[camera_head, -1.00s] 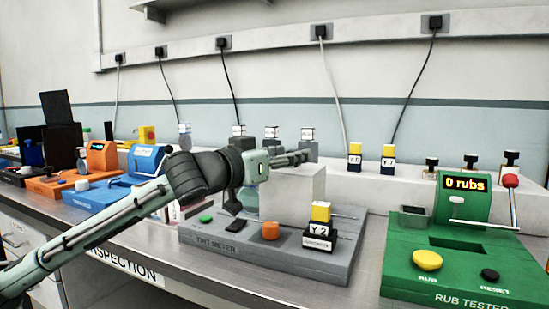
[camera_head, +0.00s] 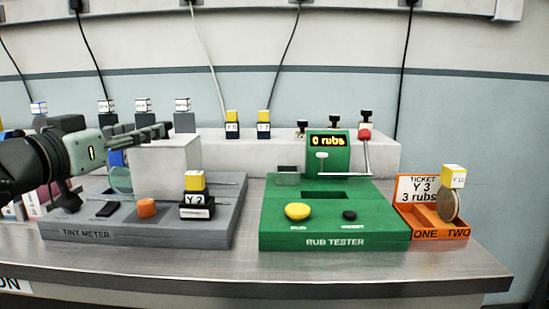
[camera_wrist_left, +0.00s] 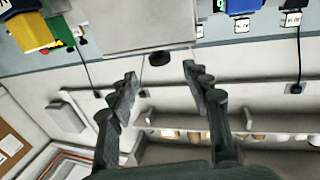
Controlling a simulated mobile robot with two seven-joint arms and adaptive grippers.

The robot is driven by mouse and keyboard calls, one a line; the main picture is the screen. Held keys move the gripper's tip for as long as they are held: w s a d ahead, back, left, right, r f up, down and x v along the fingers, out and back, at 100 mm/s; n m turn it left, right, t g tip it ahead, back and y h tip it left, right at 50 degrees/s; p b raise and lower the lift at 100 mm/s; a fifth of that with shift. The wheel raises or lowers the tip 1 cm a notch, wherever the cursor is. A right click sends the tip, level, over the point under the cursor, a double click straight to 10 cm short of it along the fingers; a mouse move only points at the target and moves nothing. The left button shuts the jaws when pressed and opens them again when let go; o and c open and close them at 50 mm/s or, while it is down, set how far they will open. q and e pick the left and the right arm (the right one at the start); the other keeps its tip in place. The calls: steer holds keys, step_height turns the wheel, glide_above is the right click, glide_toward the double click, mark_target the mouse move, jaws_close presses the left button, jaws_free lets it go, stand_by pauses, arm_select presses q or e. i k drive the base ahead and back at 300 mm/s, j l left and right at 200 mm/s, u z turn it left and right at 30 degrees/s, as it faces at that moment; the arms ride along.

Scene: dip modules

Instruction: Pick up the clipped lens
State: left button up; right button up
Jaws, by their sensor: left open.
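Another pale greenish lens (camera_head: 121,180) shows at the tint meter, partly behind my left arm. My left gripper (camera_head: 160,130) is open and empty, beside the top of the white block of the tint meter and far left of the orange tray. In the left wrist view its fingers (camera_wrist_left: 160,72) are spread apart with nothing between them. My right gripper is not in view.
The grey tint meter (camera_head: 215,218) carries a yellow-topped Y 2 block (camera_head: 196,190). The green rub tester (camera_head: 370,227) lies between it and the orange tray. Several capped blocks and stamps stand on the white ledge (camera_head: 385,155) behind. The front bench strip (camera_head: 300,268) is clear.

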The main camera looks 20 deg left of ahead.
mark_target(119, 177)
steer(key=k, duration=1)
